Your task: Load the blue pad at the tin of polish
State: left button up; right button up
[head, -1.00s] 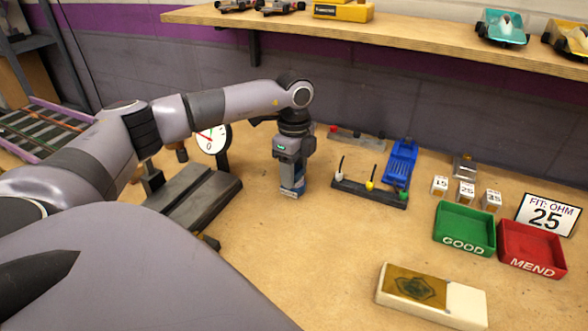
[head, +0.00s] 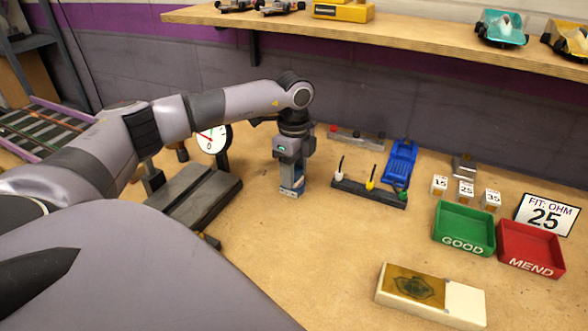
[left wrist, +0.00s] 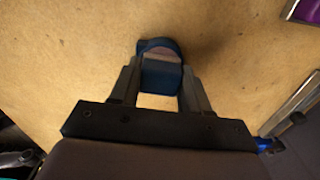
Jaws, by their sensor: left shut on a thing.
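My left gripper (head: 291,180) points straight down over the bench, left of the black rack. In the left wrist view its fingers (left wrist: 162,85) are shut on the blue pad (left wrist: 162,75). Just past the pad is a round blue rim with a pinkish inside, which looks like the tin of polish (left wrist: 158,48). The pad overlaps the tin's near part in that view; I cannot tell whether they touch. In the head view the pad and tin are small and mostly hidden at the fingertips. My right gripper is not in view.
A dark stand with a dial (head: 212,138) is left of the gripper. A black rack (head: 368,190) with coloured pegs and a blue car (head: 400,162) are to its right. Green (head: 464,227) and red (head: 531,249) trays stand farther right.

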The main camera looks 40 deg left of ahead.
pick_arm(q)
jog(key=shift+f, duration=0.1)
dwell(0.4)
notch_tip(320, 180, up, 7)
jog(key=p, duration=0.6)
dwell(0.3)
dwell(0.6)
